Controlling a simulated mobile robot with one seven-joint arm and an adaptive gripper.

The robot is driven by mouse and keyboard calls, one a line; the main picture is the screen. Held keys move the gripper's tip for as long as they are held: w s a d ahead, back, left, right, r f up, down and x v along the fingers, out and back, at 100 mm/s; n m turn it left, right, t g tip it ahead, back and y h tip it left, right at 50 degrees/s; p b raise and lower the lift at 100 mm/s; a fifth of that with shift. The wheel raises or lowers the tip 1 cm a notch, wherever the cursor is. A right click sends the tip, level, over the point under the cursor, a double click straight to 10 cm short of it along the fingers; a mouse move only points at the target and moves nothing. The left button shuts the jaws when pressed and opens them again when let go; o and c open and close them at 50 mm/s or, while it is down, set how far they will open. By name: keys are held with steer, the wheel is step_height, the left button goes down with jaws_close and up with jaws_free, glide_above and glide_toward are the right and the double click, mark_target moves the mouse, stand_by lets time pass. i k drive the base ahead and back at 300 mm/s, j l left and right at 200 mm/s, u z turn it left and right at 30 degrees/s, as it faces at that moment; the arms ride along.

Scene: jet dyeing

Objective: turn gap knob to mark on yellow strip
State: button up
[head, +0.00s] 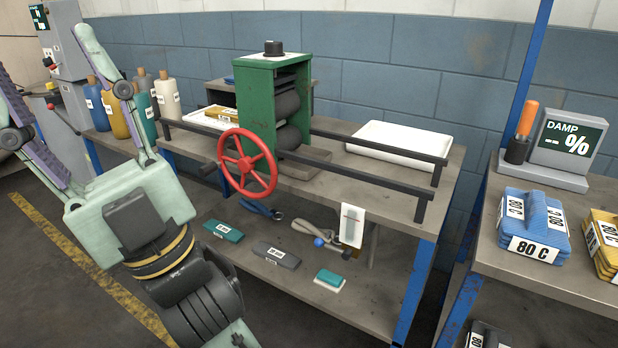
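A green two-post roller machine (258,108) stands on the workbench. A short black knob (273,47) sits upright on the white plate (268,57) on its top; I take this as the gap knob. I cannot make out a yellow strip or a mark by the knob at this size. Dark rollers (288,103) show in the machine's right side, and a red handwheel (247,162) is on its front. My gripper (43,60) is large at the left, with pale green fingers and purple pads spread wide. It is empty, in front of and left of the machine, apart from the knob.
Several bottles (140,112) stand at left. The lower shelf (262,262) holds small blocks and tools. A damp meter (567,142) and cloth stacks (533,222) are at right. Space above the knob is clear.

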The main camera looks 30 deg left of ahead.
mark_target(273, 49)
steer(key=j+u, duration=0.15)
steer(key=u, duration=0.3)
steer(key=i+j+u, duration=0.1)
steer(key=u, duration=0.4)
steer(key=i, duration=0.05)
